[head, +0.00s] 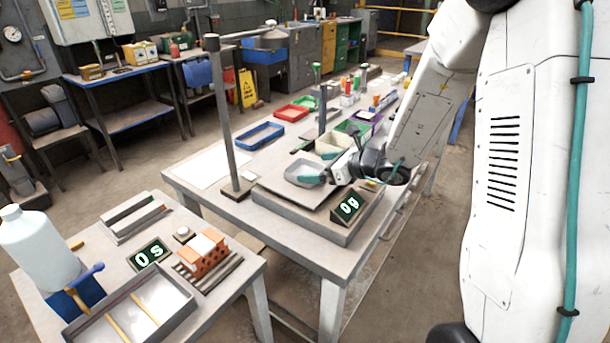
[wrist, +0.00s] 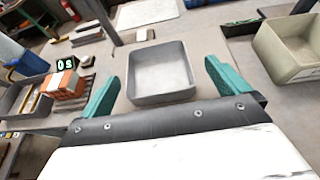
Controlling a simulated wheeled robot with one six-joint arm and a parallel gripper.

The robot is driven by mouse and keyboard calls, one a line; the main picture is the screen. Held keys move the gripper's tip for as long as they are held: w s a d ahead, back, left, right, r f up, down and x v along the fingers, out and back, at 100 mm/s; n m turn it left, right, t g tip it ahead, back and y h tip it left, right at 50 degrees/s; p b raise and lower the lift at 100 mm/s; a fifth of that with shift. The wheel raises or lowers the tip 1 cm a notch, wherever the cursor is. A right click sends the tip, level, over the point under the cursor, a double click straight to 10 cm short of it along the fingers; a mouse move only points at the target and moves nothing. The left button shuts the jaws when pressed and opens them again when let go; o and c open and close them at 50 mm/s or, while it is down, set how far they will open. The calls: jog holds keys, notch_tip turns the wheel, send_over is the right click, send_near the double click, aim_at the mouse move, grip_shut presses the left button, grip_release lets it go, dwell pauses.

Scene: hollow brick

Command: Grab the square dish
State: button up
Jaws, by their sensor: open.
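The square dish (head: 304,174) is a shallow grey dish on the flat plate of a scale (head: 290,203) with a "0g" display (head: 349,207). My gripper (head: 320,178) is at the dish's right side in the head view. In the wrist view the dish (wrist: 160,73) lies ahead, between the lines of the two green fingers of my gripper (wrist: 160,82). The fingers are spread apart, one on each side of the dish's near end, with gaps visible. The gripper holds nothing. The dish looks empty.
A cream bin (head: 333,145) stands behind the gripper and shows at the right in the wrist view (wrist: 288,47). A metal post (head: 228,120) rises left of the scale. Blue (head: 259,136) and red (head: 291,112) trays lie further back. A hollow orange brick (head: 204,254) sits on the front table.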

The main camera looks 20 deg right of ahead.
aim_at(293, 169)
jog(key=x, duration=0.4)
jog(key=shift+a+f, duration=0.2)
jog(key=shift+a, duration=0.15)
jog(key=c, duration=0.9)
jog(key=shift+r, duration=0.1)
